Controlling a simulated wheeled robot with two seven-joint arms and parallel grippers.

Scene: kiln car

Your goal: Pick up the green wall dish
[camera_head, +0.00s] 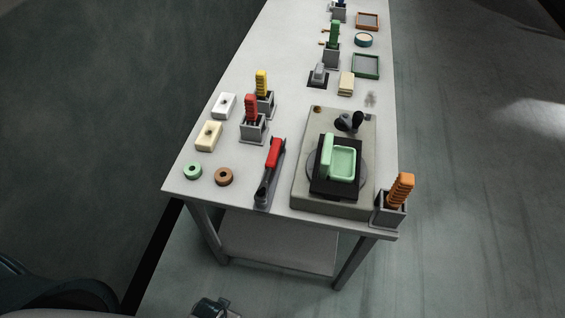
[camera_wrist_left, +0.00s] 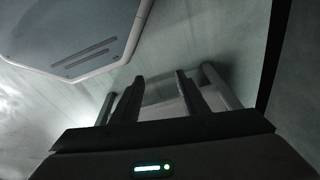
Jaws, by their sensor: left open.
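The light green wall dish (camera_head: 344,163) is a shallow rounded tray with a raised plate along its left side. It sits on a black square block (camera_head: 335,188) on a round turntable, on top of a grey-beige box at the front right of the table. My left gripper (camera_wrist_left: 156,92) is open in the left wrist view, with nothing visible between its fingers. It is away from the dish, which does not show in that view. My right gripper is not in view.
The long pale table (camera_head: 285,72) has a lower shelf. A red-handled tool (camera_head: 273,155) lies left of the box, and an orange-handled item stands in a grey holder (camera_head: 389,211) at the right corner. Green and brown rings, pale blocks and several coloured handles stand farther left and back.

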